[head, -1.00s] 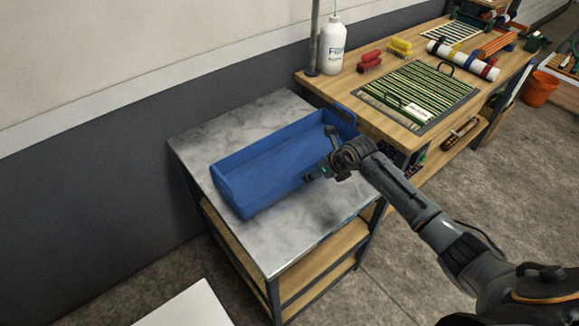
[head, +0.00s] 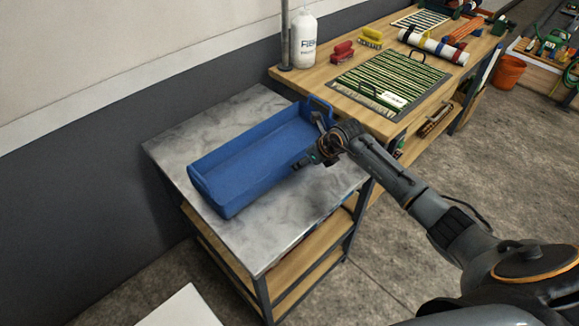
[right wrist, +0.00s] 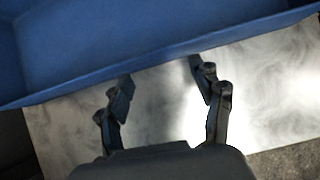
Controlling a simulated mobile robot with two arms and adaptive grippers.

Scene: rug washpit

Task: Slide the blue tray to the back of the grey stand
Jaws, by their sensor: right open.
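The blue tray (head: 240,176) is a long, open, empty-looking bin lying slantwise on the grey stand (head: 285,225). Bare stand top shows behind the tray and in front of it. My right gripper (head: 312,143) is at the tray's near long side, toward its right end. In the right wrist view the tray wall (right wrist: 160,35) fills the top. The right gripper's two fingers (right wrist: 160,72) are apart with nothing between them, their tips at the tray's lower edge. I cannot tell whether they touch it. My left gripper is not in view.
A wooden workbench (head: 315,78) adjoins the stand on the right, with a white bottle (head: 304,42), a striped green mat (head: 390,82), and red (head: 342,52) and yellow brushes on it. A dark wall (head: 70,200) runs behind the stand. An orange bucket (head: 509,71) stands farther right.

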